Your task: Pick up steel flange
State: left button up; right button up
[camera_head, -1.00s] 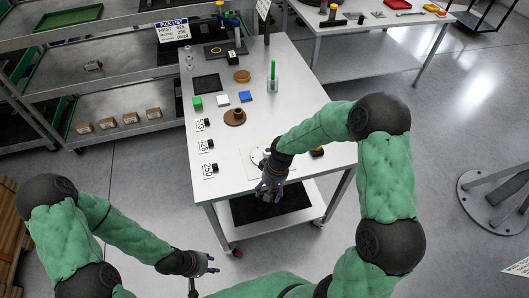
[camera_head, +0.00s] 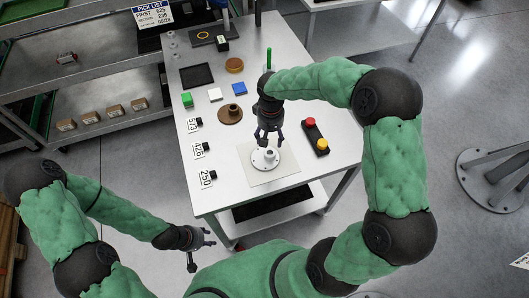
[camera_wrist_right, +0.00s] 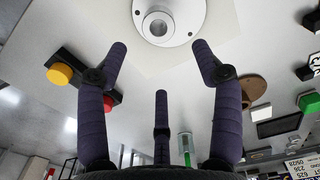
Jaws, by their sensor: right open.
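The steel flange (camera_head: 264,159) is a pale grey round disc with a raised central hub. It lies flat on a light square sheet (camera_head: 282,176) at the front of the table. In the right wrist view the flange (camera_wrist_right: 168,18) is at the top edge, partly cut off. My right gripper (camera_head: 269,137) is open and empty, just behind and above the flange. Its spread fingers (camera_wrist_right: 160,50) show below the flange in the wrist view, apart from it. My left gripper (camera_head: 211,237) is beyond the table's front left edge, its fingers spread and empty.
A button box with red and yellow buttons (camera_head: 315,137) stands right of the sheet. A green upright rod (camera_head: 269,58) stands behind my right wrist.

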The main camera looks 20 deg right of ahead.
send_over(270, 151)
jog(key=f, duration=0.4)
jog(key=shift+s+a+b, duration=0.25)
jog(key=shift+s+b, duration=0.05)
jog(key=shift+s, duration=0.1)
jog(key=shift+w+f, duration=0.1)
jog(key=shift+f, duration=0.2)
jog(key=shift+s+f+b, duration=0.2)
jog(key=shift+f+b, duration=0.3)
jog(key=shift+f, duration=2.05)
jog(key=shift+r, duration=0.1)
grip_shut()
